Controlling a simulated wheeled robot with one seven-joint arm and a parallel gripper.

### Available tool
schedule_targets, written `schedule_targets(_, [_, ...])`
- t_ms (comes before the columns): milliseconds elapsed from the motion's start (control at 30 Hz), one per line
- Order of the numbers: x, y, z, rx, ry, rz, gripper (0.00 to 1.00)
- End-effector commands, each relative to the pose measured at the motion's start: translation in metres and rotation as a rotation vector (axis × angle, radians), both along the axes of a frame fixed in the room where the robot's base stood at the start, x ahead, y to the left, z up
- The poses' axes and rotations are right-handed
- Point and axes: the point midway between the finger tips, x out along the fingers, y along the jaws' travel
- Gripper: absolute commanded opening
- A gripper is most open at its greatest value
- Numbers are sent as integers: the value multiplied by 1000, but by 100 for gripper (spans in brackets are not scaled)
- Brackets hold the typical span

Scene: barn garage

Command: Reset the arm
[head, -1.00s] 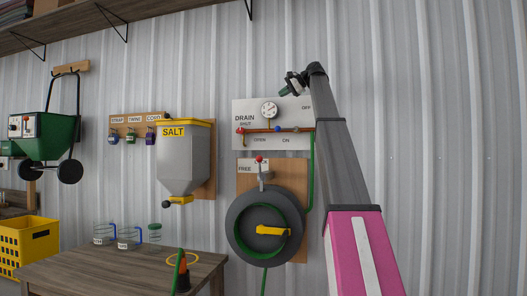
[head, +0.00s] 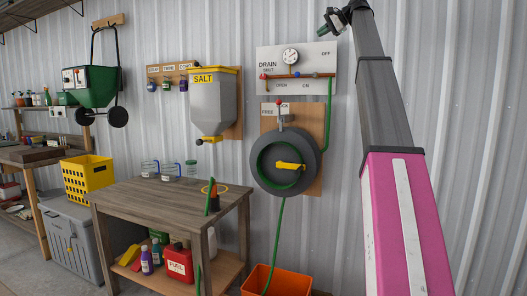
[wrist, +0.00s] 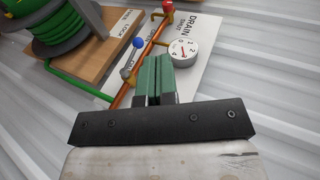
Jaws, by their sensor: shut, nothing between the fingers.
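My gripper (wrist: 158,78) is shut and empty in the wrist view, its green fingers pressed together. It is in front of the white drain panel (wrist: 205,25), which carries a round gauge (wrist: 184,50), a copper pipe, a blue-knobbed lever (wrist: 138,43) and a red knob (wrist: 168,5). In the head view my gripper (head: 324,28) is at the top, above the drain panel (head: 262,60), with my arm reaching up from the lower right. I cannot tell from these views how far the fingers stand from the panel.
A hose reel (head: 253,163) with a yellow handle hangs below the panel. An orange bin (head: 258,281) stands on the floor. A wooden workbench (head: 140,202) holds jars and a cone. A grey salt hopper (head: 208,110) and green wheelbarrow (head: 95,85) hang on the wall. The wall right of my arm is bare.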

Motion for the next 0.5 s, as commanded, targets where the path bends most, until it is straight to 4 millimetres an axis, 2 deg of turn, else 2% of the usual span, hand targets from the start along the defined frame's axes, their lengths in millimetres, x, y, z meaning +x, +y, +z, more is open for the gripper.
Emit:
schedule_targets(33, [2,1,-11,-3,4,-1,0])
schedule_targets(267, [11,2,-48,-23,15,-10,0])
schedule_targets(367, [16,3,-70,-33,22,-13,0])
schedule_targets(500, [24,4,-111,-54,35,-21,0])
